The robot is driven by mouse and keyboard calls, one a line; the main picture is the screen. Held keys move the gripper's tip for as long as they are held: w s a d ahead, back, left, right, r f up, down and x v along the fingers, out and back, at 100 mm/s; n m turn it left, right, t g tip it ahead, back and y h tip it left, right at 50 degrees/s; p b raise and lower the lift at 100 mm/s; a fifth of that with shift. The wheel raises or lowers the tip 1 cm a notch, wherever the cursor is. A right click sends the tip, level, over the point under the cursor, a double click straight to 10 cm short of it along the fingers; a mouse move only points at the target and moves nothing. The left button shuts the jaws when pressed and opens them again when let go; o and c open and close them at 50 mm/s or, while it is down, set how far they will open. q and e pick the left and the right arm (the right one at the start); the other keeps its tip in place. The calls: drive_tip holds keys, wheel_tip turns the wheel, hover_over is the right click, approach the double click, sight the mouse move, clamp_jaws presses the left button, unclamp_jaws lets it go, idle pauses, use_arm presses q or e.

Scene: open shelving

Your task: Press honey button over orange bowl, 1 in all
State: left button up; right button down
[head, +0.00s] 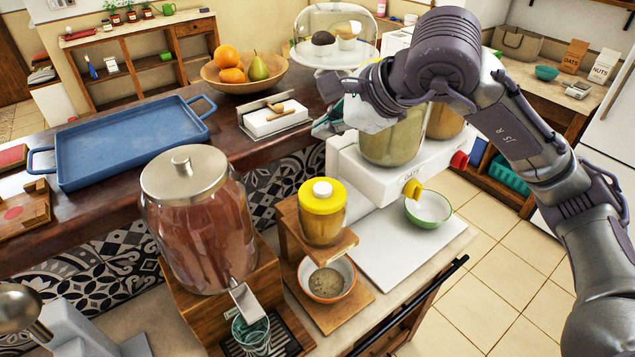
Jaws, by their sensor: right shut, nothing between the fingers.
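The honey dispenser (322,226) is a small jar with a yellow lid on a wooden stand. Its round white button (322,188) is on top of the lid. The orange bowl (310,292) stands below on the stand's base, under the jar, with brownish grainy contents in it. My right gripper (325,125) is shut and empty, reaching in from the right. It appears behind and above the button in the picture, apart from it, near the cereal dispenser (347,160). My left gripper is out of view.
A large glass jar dispenser (200,225) with a metal lid stands just left of the honey stand, a glass (251,335) under its spout. The white cereal dispenser with yellow and red knobs is to the right, a green bowl (429,207) beside it. A blue tray (130,140) lies behind.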

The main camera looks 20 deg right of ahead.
sight(325, 189)
wheel_tip(325, 189, down, 8)
drive_tip(key=b, duration=0.6)
drive_tip(key=shift+f, duration=0.2)
drive_tip(key=shift+a+f+b, duration=0.1)
drive_tip(key=shift+f+b, duration=0.2)
drive_tip(key=shift+f, duration=0.05)
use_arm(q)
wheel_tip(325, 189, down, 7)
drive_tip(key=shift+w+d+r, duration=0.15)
use_arm(e)
drive_tip(key=shift+r, duration=0.1)
idle(0.4)
use_arm(q)
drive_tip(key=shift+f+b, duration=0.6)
drive_tip(key=shift+b, duration=0.05)
use_arm(e)
drive_tip(key=shift+f, duration=0.45)
